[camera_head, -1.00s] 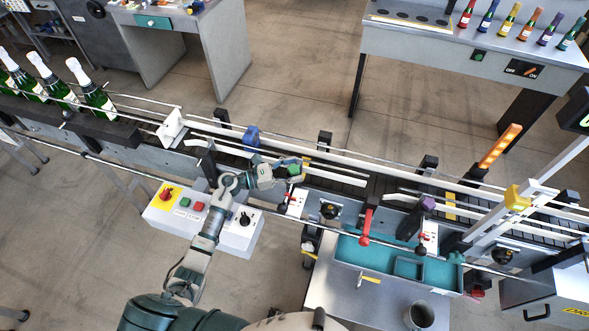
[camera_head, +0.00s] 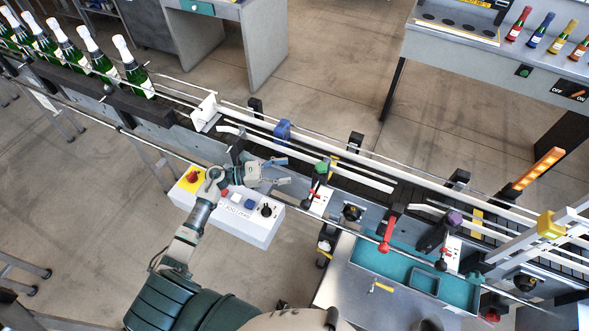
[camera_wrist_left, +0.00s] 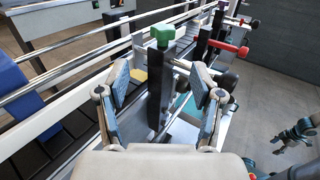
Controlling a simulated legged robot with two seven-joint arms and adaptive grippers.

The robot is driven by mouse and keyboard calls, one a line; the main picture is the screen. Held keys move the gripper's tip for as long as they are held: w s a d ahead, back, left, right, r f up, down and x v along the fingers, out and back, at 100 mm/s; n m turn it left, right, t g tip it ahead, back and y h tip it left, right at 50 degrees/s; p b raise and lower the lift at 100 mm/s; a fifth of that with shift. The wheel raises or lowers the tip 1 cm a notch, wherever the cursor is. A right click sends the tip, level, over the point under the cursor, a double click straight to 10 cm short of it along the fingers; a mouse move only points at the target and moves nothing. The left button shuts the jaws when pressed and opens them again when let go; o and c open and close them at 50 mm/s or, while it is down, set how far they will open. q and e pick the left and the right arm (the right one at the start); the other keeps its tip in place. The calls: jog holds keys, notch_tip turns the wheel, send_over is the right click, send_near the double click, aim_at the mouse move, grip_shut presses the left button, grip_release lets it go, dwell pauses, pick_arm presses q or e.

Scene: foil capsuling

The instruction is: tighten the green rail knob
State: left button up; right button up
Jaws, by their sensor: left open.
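The green rail knob (camera_head: 322,167) sits on top of a dark upright post on the near side of the conveyor. In the left wrist view the green knob (camera_wrist_left: 162,35) stands beyond the fingers, with its dark post showing between them. My left gripper (camera_head: 286,171) is open and empty, just left of the knob and apart from it. Its two spread fingers (camera_wrist_left: 163,92) fill the middle of the wrist view. What looks like my right gripper (camera_wrist_left: 302,132) is at the right edge of the wrist view, too small to read.
A blue knob (camera_head: 283,130) stands on the far rail. A red-handled post (camera_head: 388,234) and a purple knob (camera_head: 454,218) are to the right. A control box (camera_head: 262,224) lies below the left gripper. A teal tray (camera_head: 367,258) is in front, and bottles (camera_head: 134,72) stand at upper left.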

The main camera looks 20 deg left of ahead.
pick_arm(q)
jog(key=shift+d, duration=0.15)
jog(key=n+t+y+b, duration=0.3)
jog(key=n+t+y, duration=0.4)
jog(key=y, duration=0.1)
send_near(317, 170)
jog(key=p+x, duration=0.4)
jog(key=x, duration=0.7)
jog(key=shift+w+d, duration=0.15)
jog(key=shift+w, duration=0.2)
jog(key=shift+w+d+f, duration=0.1)
jog(key=shift+w+d, duration=0.1)
jog(key=shift+w, duration=0.15)
jog(key=shift+c, duration=0.2)
jog(key=c, duration=1.1)
